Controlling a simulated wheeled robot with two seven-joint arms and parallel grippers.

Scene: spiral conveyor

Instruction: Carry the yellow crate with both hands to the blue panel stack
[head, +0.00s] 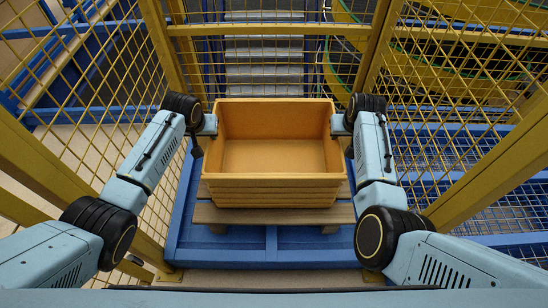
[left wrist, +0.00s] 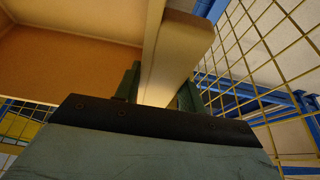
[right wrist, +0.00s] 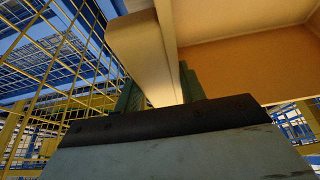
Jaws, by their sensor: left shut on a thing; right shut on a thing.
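The yellow crate (head: 274,190) is open-topped and empty, in the middle of the head view, and looks level. My left gripper (head: 209,125) is shut on its left wall, and my right gripper (head: 339,125) is shut on its right wall. In the left wrist view the crate's rim (left wrist: 165,65) runs between the fingers. In the right wrist view the rim (right wrist: 150,60) also sits between the fingers. Below the crate are wooden slats (head: 260,214) on a blue panel base (head: 235,240). I cannot tell whether the crate touches the slats.
Yellow mesh fencing (head: 90,100) stands close on the left, and more mesh (head: 440,110) on the right. Behind the crate are a yellow rail (head: 265,30) and grey steps or rollers (head: 264,70). A yellow curved conveyor (head: 470,45) is at the back right.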

